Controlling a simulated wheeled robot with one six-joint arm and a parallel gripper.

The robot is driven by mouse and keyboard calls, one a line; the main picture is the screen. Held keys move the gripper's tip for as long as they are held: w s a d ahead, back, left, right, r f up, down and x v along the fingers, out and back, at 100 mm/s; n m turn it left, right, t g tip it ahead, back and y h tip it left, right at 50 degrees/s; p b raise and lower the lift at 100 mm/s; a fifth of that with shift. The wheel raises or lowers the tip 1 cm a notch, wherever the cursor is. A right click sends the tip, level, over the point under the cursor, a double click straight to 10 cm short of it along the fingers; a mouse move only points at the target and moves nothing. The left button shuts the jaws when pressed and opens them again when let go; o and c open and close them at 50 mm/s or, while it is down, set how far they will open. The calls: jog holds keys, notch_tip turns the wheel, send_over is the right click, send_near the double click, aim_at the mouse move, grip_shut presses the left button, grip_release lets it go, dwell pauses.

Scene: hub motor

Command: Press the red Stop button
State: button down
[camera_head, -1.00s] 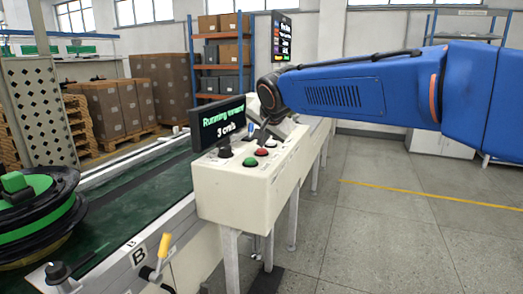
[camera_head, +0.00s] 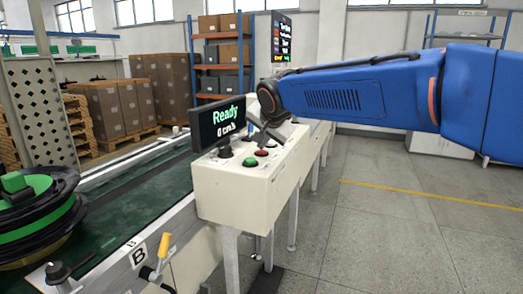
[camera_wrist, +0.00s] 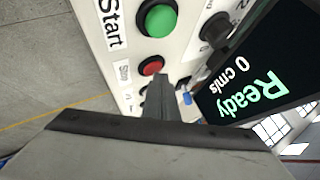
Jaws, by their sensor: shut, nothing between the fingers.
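The red Stop button (camera_head: 262,153) is on the sloped top of the white control box (camera_head: 245,195), beside the green Start button (camera_head: 250,162). In the wrist view the red button (camera_wrist: 151,66) sits between the green button (camera_wrist: 158,18) and my fingertips. My gripper (camera_wrist: 160,82) is shut and empty. Its tip overlaps the lower edge of the red button in that view; I cannot tell whether it touches. In the head view my gripper (camera_head: 262,134) is at the panel, just behind the red button. The display (camera_head: 218,124) reads "Ready 0 cm/s".
A black knob (camera_head: 224,150) stands by the display. The conveyor (camera_head: 130,205) runs along the left with a black and green reel (camera_head: 38,212) on it. A yellow-handled lever (camera_head: 163,247) is at the front. The floor at right is clear.

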aim_at(262, 152)
jog(key=shift+r, duration=0.95)
jog(key=shift+r, duration=2.5)
jog(key=s+d+f+n+g+h, duration=0.1)
jog(key=s+d+f, duration=0.4)
jog(key=s+d, duration=0.45)
jog(key=s+d+f+n+g+h, duration=0.1)
jog(key=s+d+f, duration=0.45)
jog(key=d, duration=0.65)
jog(key=s+d+f+n, duration=0.1)
jog(key=s+d+f, duration=0.2)
jog(key=s+f, duration=0.3)
jog(key=s+d+f+n+g, duration=0.1)
jog(key=s+d+f, duration=0.3)
jog(key=s, duration=0.5)
jog(key=s+d+f+n+g, duration=0.1)
jog(key=s+d+f, duration=0.2)
jog(key=s+f, duration=0.5)
jog(key=shift+s+d+n+h, duration=0.3)
jog(key=shift+d+n, duration=0.05)
jog(key=shift+n, duration=0.05)
